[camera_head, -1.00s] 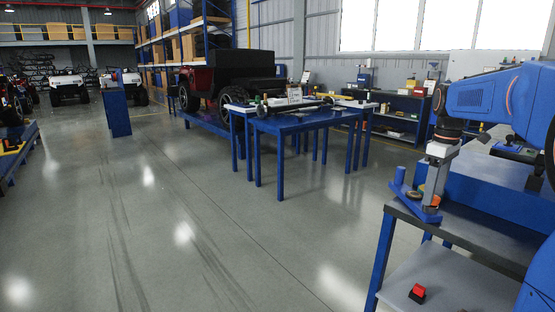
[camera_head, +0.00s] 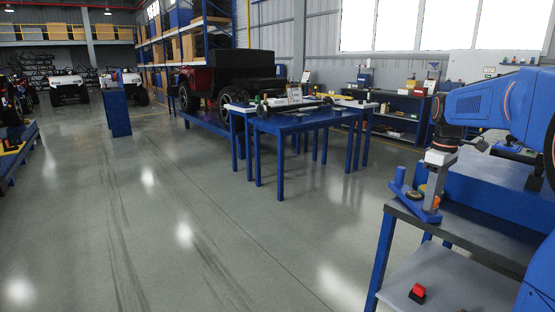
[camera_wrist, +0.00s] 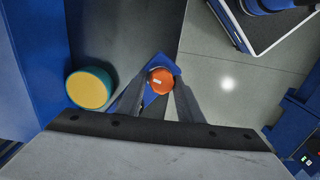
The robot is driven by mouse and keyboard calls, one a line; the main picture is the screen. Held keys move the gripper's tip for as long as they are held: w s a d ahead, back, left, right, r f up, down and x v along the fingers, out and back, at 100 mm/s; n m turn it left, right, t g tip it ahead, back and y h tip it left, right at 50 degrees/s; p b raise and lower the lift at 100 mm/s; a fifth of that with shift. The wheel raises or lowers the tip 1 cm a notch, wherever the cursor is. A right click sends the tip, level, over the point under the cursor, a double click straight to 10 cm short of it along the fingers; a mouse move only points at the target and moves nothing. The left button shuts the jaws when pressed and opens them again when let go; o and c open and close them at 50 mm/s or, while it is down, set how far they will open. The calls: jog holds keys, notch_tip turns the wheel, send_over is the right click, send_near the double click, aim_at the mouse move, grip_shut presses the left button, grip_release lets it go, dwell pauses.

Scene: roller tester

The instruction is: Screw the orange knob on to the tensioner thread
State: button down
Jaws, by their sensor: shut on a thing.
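The orange knob (camera_wrist: 161,80) sits between my fingertips in the wrist view, with a pale mark on its top. My gripper (camera_wrist: 160,88) is shut on it from above. Under the knob is the blue tensioner bracket (camera_wrist: 153,98); the thread is hidden, so I cannot tell how deep the knob sits on it. In the head view my gripper (camera_head: 433,207) points straight down at the front end of the blue bracket (camera_head: 408,200), at the table corner. A sliver of the orange knob (camera_head: 437,202) shows beside the finger.
A round roller with a yellow top and teal rim (camera_wrist: 88,88) stands close left of my fingers. The blue tester housing (camera_head: 480,190) rises behind. The table's edge (camera_head: 400,212) is close by. A red-topped switch (camera_head: 417,292) is on the lower shelf.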

jog(key=m, duration=0.5)
jog(key=shift+m, duration=0.4)
jog(key=c, duration=1.2)
grip_release()
jog(key=shift+m, duration=0.4)
jog(key=shift+o, duration=0.2)
jog(key=shift+r, duration=1.2)
